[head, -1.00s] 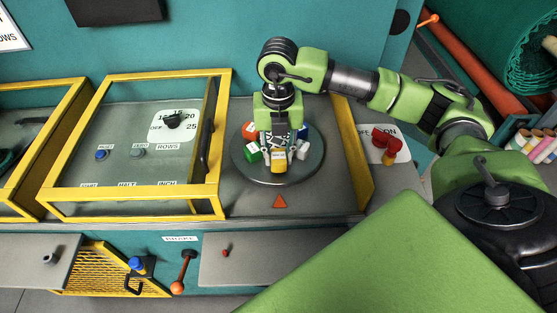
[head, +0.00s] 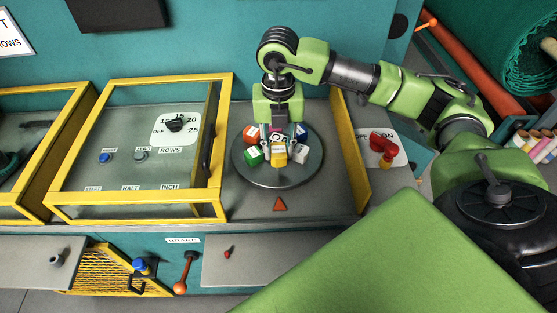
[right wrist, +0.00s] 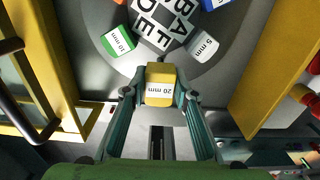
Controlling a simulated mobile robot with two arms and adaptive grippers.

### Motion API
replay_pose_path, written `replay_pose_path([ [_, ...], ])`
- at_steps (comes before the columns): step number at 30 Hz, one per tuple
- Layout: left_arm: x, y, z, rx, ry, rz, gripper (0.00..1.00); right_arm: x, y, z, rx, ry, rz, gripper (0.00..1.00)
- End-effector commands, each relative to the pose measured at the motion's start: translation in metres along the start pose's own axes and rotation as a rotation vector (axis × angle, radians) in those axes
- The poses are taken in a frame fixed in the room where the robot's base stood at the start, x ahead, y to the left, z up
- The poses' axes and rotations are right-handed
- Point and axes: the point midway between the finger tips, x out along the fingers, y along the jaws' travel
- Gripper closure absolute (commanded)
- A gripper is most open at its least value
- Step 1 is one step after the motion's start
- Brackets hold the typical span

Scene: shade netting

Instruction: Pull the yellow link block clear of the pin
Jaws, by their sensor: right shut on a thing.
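The yellow link block (head: 279,158) is on or just above the front part of a round grey plate (head: 308,176). In the right wrist view the yellow block (right wrist: 160,84) carries a "20 mm" label. My right gripper (right wrist: 160,95) has one finger on each side of it and is shut on it. The pin cannot be made out. I cannot tell whether the block is still around it. My left gripper is not in view.
Green (head: 253,154), white (head: 300,154), orange (head: 250,134) and blue (head: 301,131) blocks surround a white lettered piece (right wrist: 165,22). Yellow-framed guards stand left (head: 222,150) and right (head: 352,150). A red switch (head: 381,145) is further right. The plate's front is clear.

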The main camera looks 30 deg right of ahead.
Motion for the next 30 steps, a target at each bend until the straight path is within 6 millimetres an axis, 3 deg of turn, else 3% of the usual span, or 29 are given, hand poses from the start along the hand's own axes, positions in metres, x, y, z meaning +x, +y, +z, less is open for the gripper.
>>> replay_pose_path([
  [11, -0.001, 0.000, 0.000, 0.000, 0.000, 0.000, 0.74, -0.002, 0.000, 0.000, 0.000, -0.001, 0.002, 1.00],
  [30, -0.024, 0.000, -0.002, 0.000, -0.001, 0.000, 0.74, -0.042, 0.001, 0.000, 0.000, -0.001, 0.002, 1.00],
])
